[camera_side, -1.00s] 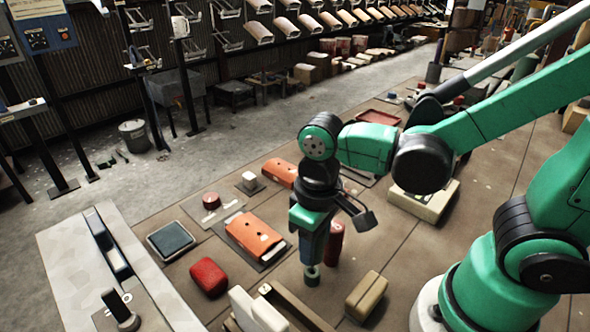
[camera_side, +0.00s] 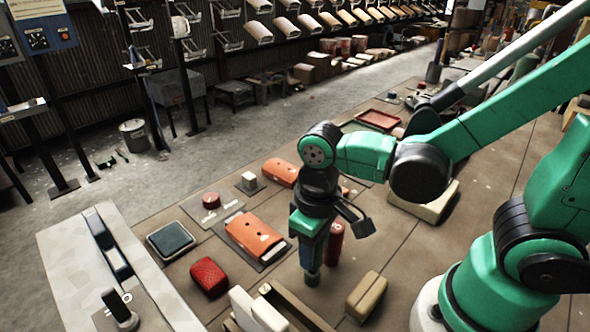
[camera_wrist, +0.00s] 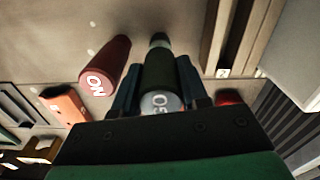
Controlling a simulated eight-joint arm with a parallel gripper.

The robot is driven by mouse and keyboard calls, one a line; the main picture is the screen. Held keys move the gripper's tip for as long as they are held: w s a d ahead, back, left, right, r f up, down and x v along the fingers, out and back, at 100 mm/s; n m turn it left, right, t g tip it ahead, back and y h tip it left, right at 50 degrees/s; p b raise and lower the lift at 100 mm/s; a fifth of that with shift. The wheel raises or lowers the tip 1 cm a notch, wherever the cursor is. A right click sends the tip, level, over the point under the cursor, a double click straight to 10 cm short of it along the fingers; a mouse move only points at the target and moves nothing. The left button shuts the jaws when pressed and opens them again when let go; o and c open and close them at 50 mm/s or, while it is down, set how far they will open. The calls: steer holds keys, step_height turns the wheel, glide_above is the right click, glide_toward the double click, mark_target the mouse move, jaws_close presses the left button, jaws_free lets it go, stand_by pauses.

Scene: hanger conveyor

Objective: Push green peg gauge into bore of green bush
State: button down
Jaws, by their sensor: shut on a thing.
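The green peg gauge (camera_wrist: 163,68) is dark green, with GO on its pale near end in the wrist view. My gripper (camera_wrist: 160,95) is shut on it, with a blue finger on each side. In the side view my gripper (camera_side: 309,257) points down. The green bush (camera_side: 312,279) stands upright on the bench directly below it. The peg's lower end meets the bush, but how far it is in the bore cannot be told. The far end shows a pale band and green (camera_wrist: 159,37) in the wrist view.
A red cylinder (camera_side: 334,243) stands close to the right of my gripper; its NO end (camera_wrist: 95,82) shows in the wrist view. A red block (camera_side: 209,277), an orange part (camera_side: 254,237) and a tan block (camera_side: 366,295) lie around. Pale rails (camera_side: 296,305) stand in front.

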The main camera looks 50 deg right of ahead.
steer(key=shift+f, duration=1)
steer(key=c, duration=0.7)
jaws_free()
steer(key=o, duration=0.6)
steer(key=shift+c, duration=0.2)
steer(key=shift+r, duration=3)
steer(key=w+d+r+m+t, duration=0.1)
steer(key=w+d+r+t, duration=0.2)
steer(key=d+t, duration=0.4)
steer(key=shift+w+r+m, duration=0.4)
steer(key=shift+w, duration=0.15)
